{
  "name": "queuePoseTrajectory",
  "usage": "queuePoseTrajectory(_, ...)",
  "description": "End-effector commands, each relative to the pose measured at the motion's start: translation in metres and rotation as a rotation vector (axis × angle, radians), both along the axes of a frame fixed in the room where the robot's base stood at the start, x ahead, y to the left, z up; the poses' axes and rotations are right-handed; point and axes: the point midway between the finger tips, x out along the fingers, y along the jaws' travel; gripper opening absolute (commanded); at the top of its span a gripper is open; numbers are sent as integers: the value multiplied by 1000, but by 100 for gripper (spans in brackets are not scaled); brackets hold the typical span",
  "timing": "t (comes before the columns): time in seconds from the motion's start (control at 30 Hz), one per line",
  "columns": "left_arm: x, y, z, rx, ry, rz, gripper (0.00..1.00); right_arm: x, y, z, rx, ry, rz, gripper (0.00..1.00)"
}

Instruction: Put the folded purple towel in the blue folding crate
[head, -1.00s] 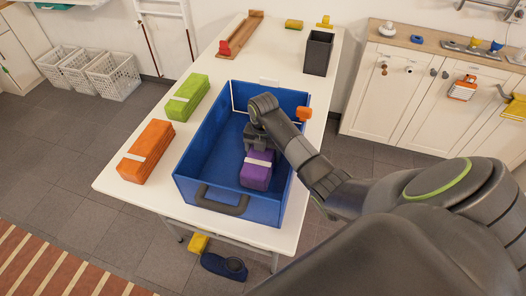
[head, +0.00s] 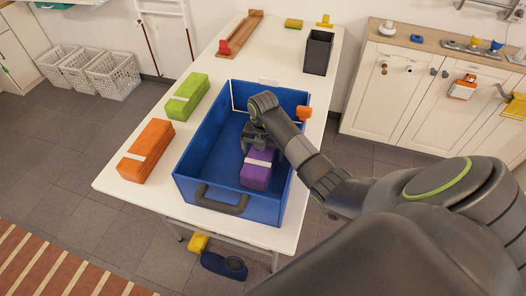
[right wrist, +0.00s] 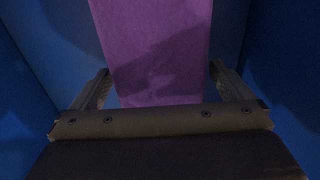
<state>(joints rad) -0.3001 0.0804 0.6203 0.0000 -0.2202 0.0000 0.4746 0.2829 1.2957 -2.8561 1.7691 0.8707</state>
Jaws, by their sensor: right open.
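The folded purple towel (head: 256,175), with a pale band around it, lies inside the blue folding crate (head: 222,206), near the crate's right wall and front end. My right gripper (head: 257,148) is inside the crate at the towel's far end. In the right wrist view the open fingers (right wrist: 160,88) stand on either side of the purple towel (right wrist: 152,50), with a gap on each side. Blue crate walls show around them. My left gripper is not in view.
An orange folded towel (head: 146,151) and a green one (head: 187,95) lie on the white table (head: 150,196) left of the crate. A dark square bin (head: 318,52) stands behind it. An orange piece (head: 304,113) sits at the crate's right rim.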

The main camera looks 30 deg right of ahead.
Motion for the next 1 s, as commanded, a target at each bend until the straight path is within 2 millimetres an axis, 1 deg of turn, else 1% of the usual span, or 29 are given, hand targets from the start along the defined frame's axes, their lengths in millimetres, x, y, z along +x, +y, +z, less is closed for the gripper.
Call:
queuePoseTrajectory(0.17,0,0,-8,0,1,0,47,2,-1,33,-3,-9,1,99)
queuePoseTrajectory(0.3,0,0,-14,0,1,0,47,2,-1,68,-3,-11,2,99)
queuePoseTrajectory(0.37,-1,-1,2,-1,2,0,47,1,0,87,-1,-4,1,99)
queuePoseTrajectory(0.47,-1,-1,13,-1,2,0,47,1,0,102,-1,-4,0,99)
queuePoseTrajectory(0.6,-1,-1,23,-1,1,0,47,0,0,110,-1,-2,0,99)
queuePoseTrajectory(0.7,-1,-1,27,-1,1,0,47,0,0,114,-1,-2,0,99)
queuePoseTrajectory(1.0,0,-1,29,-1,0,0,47,0,0,115,-1,-2,0,99)
